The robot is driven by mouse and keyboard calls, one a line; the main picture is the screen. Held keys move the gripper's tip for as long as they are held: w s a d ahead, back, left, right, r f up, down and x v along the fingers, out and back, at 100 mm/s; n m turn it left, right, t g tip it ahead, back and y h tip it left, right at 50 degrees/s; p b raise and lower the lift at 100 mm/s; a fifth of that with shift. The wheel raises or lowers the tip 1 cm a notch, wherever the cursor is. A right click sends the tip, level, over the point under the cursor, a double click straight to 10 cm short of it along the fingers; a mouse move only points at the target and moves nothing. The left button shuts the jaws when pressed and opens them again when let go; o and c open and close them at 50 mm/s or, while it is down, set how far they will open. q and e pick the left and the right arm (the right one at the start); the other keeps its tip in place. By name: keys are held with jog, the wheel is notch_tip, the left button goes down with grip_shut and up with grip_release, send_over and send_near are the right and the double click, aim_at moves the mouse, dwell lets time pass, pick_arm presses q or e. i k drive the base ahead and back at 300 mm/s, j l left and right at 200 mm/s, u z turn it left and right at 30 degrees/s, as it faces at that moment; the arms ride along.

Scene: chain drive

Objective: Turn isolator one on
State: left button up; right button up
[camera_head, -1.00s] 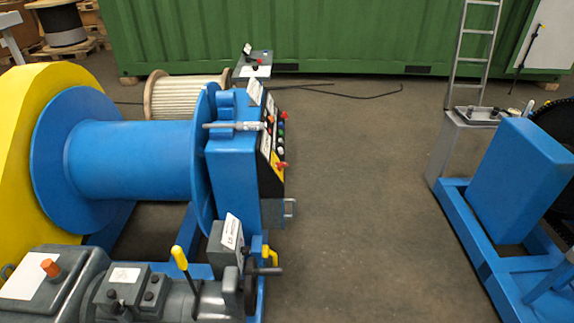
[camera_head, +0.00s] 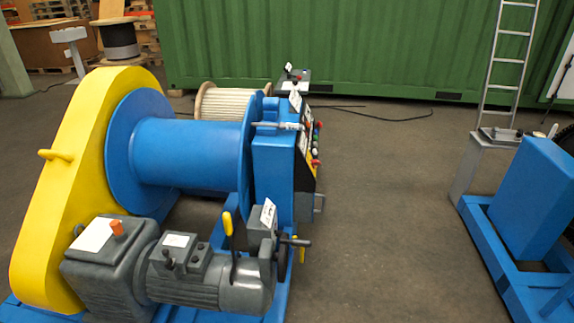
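A blue winch with a large blue drum (camera_head: 188,151) stands left of the middle, with a yellow chain guard (camera_head: 62,200) on its left side. Its blue cabinet (camera_head: 272,172) carries a dark control panel (camera_head: 308,150) with several red, green and white controls, seen edge-on. A grey box with a white label (camera_head: 267,216) sits at the front near a yellow lever (camera_head: 227,222). Labels are too small to read, so I cannot tell which part is isolator one. Neither of my grippers is in view.
A grey motor and gearbox (camera_head: 190,285) fill the winch's front. A blue frame with a box (camera_head: 531,195) and a grey pedestal (camera_head: 474,165) stand at the right. A ladder (camera_head: 509,70) leans by the green container (camera_head: 340,45). The floor (camera_head: 390,220) between is clear.

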aim_at(314, 163)
jog(key=i+l+u, duration=0.1)
jog(key=u, duration=0.3)
jog(key=i+l+u, duration=0.1)
jog(key=u, duration=0.3)
jog(key=l+u, duration=0.3)
jog(key=u, duration=0.15)
jog(key=l+u, duration=0.2)
jog(key=u, duration=0.2)
jog(key=i+l, duration=0.1)
jog(key=l, duration=2.4)
jog(key=i+l, duration=0.15)
jog(key=l, duration=1.1)
